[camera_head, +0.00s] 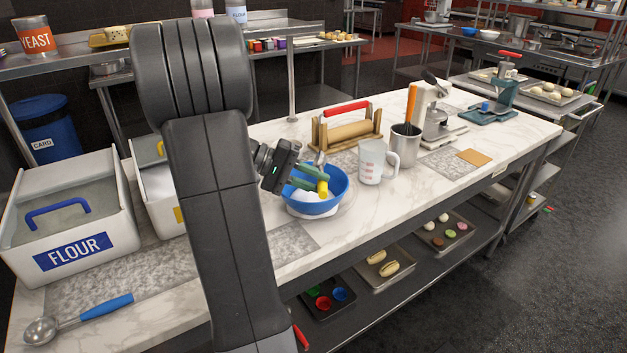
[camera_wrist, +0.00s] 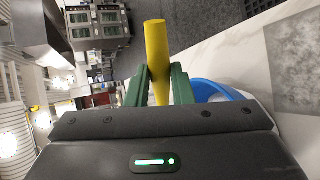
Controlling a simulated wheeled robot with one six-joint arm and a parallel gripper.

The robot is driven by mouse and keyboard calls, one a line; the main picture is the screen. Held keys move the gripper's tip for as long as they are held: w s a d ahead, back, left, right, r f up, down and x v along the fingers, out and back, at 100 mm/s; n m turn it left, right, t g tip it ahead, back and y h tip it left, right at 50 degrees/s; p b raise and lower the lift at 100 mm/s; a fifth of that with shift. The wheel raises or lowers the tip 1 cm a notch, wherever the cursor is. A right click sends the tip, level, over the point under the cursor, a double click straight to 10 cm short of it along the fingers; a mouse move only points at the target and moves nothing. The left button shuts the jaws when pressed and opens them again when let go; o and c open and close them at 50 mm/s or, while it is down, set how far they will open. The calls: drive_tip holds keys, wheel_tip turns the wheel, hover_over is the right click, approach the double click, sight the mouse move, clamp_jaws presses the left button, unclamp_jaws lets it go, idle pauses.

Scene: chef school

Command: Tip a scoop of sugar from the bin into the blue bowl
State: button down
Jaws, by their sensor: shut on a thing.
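My gripper (camera_head: 318,181) is over the blue bowl (camera_head: 325,207), its green fingers shut on the yellow handle of the scoop (camera_head: 323,189). The wrist view shows the yellow handle (camera_wrist: 156,45) between the green fingers (camera_wrist: 160,78), and the blue bowl (camera_wrist: 215,88) partly hidden at right. A small metal part shows above the fingers in the head view; the scoop's cup and its contents are not clear. White shows inside the bowl. The wrist view is rolled far sideways. The white bin with a yellow handle and label (camera_head: 153,190) is partly hidden behind my arm.
A white flour bin (camera_head: 75,225) stands at left, with a blue-handled scoop (camera_head: 85,318) in front. A rolling pin in a stand (camera_head: 347,130) is behind.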

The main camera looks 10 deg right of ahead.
idle(0.4)
wheel_tip(320, 180, up, 4)
drive_tip(key=t+y+p, duration=0.1)
drive_tip(key=y+p, duration=0.4)
drive_tip(key=t+y+p, duration=0.2)
drive_tip(key=y+p, duration=0.3)
drive_tip(key=y, duration=0.1)
drive_tip(key=shift+p, duration=0.35)
